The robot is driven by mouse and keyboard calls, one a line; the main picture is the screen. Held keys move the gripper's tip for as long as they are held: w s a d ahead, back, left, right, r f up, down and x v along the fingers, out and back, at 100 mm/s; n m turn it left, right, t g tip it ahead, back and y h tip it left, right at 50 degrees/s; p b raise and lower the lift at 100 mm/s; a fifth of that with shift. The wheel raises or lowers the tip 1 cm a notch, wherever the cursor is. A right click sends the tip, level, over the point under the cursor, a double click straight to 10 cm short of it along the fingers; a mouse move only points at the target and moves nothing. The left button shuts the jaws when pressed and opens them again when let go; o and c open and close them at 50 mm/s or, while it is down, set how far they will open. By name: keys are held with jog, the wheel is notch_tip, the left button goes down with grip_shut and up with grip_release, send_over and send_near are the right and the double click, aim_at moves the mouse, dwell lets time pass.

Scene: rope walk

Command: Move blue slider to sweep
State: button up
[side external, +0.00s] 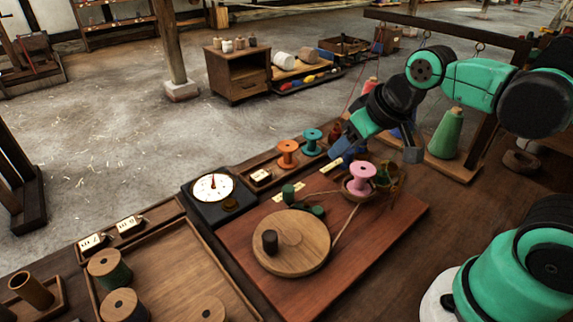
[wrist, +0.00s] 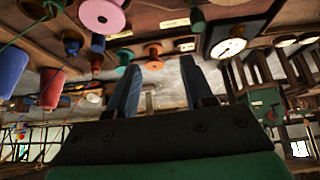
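My gripper (side external: 374,156) hangs above the back right of the reddish-brown board (side external: 385,226), near the pink spool (side external: 362,177). Its two fingers are spread apart. In the wrist view the open gripper (wrist: 171,62) has nothing visible between its fingers. I cannot clearly make out a blue slider. A small blue spool-like piece shows in the wrist view (wrist: 98,43), left of the fingers, but I cannot tell whether it is the slider. Small cream label plates lie on the board, one at its back left (side external: 287,192); their writing is too small to read.
A round wooden disc (side external: 302,236) with a dark peg sits on the board. A dial gauge (side external: 213,187) stands at its left. Orange (side external: 287,153) and teal (side external: 312,141) spools stand behind. A green cone (side external: 446,134) stands at right. A tray (side external: 180,270) lies front left.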

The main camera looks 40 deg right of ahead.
jog(key=w+d+r+g, duration=0.2)
jog(key=w+d+g, duration=0.1)
jog(key=w+d, duration=0.15)
jog(key=g, duration=0.3)
send_over(349, 151)
notch_tip(349, 151, down, 2)
notch_tip(349, 151, down, 10)
jog(key=shift+d+f, duration=0.15)
jog(key=shift+f, duration=0.05)
jog(key=shift+a, duration=2.15)
jog(key=shift+d, duration=0.25)
jog(key=shift+r, duration=0.1)
notch_tip(349, 151, up, 7)
